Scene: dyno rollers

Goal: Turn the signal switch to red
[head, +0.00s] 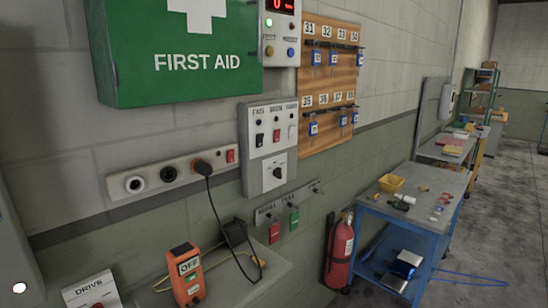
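A grey wall panel (268,135) carries several small switches with labels too small to read, including a black rocker and a red rocker. Its lower box holds a black rotary knob (277,172). This may be the signal switch, but I cannot read its label or marked positions. Above it, a grey box (280,38) has a red lit display, a lit green lamp, and an orange and a blue button below. My gripper is not in view.
A green first aid box (180,50) juts from the wall at upper left. Below are a socket strip (170,177) with a plugged cable and an orange device (186,275) marked OFF. A key board (328,85), fire extinguisher (339,250) and blue cart (410,210) stand right.

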